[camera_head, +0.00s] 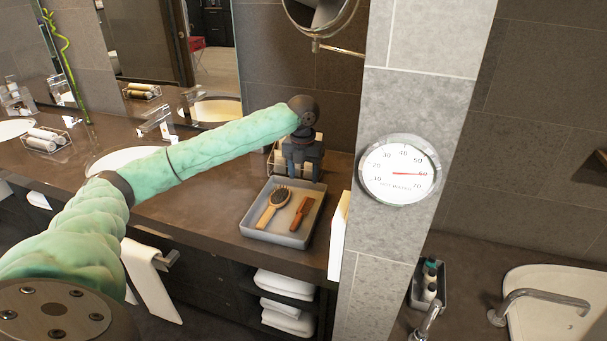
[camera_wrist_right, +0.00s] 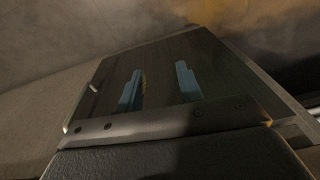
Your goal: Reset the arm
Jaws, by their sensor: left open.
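My left arm comes in from the left across the vanity in a pale green sleeve. My left gripper (camera_head: 303,172) points down at the back right of the counter, above and behind the grey tray (camera_head: 277,240). It is open, and I see nothing held in it. The tray holds a hairbrush (camera_head: 272,205) and a smaller orange-brown comb or brush (camera_head: 301,211). My gripper partly hides a light wooden holder (camera_head: 281,156) behind it.
A tiled pillar (camera_head: 415,100) with a round dial (camera_head: 400,170) stands right of the tray. A round mirror (camera_head: 318,15) hangs above my gripper. A basin (camera_head: 130,160) lies behind my arm. The right wrist view shows a dark panel (camera_wrist_right: 160,85) with two bluish shapes.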

